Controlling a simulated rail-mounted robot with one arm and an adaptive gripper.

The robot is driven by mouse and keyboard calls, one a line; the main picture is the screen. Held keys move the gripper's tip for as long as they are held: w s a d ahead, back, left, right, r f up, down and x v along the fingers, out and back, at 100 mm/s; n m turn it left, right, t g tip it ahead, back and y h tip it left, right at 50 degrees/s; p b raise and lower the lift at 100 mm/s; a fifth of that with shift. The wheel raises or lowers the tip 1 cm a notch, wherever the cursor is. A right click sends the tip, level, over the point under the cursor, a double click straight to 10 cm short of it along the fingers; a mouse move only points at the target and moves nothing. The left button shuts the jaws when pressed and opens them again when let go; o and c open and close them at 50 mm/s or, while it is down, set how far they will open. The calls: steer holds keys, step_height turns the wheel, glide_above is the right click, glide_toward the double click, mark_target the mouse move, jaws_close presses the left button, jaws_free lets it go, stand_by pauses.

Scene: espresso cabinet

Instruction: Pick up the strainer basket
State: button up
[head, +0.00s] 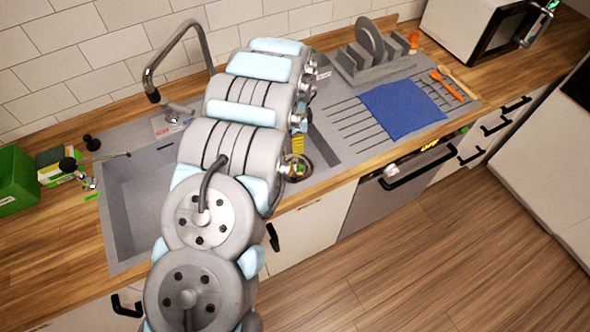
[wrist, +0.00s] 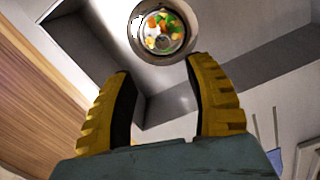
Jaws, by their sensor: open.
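The strainer basket (wrist: 160,32) is a round metal cup with orange, green and pale food bits inside. My gripper (wrist: 158,68) is open and empty. Its two yellow-and-black fingers point towards the basket, one each side of its near edge, with a visible gap. In the head view only a yellow bit of my gripper (head: 298,143) shows.
The large sink bowl (head: 135,205) lies left of my arm, with a tall faucet (head: 155,80) behind. A blue cloth (head: 401,109), an orange utensil (head: 446,86) and a dish rack (head: 372,58) are on the right. A green box (head: 15,180) stands far left.

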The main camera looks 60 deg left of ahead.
mark_target(295, 160)
step_height(295, 160, down, 6)
steer(key=shift+f, duration=0.25)
steer(key=shift+w+a+f, duration=0.1)
steer(key=shift+f, duration=1.1)
steer(key=shift+w+a+f, duration=0.1)
steer(key=shift+f, duration=1.1)
steer(key=shift+s+d+f, duration=0.1)
steer(key=shift+f, duration=0.55)
steer(key=shift+c, duration=0.2)
jaws_close()
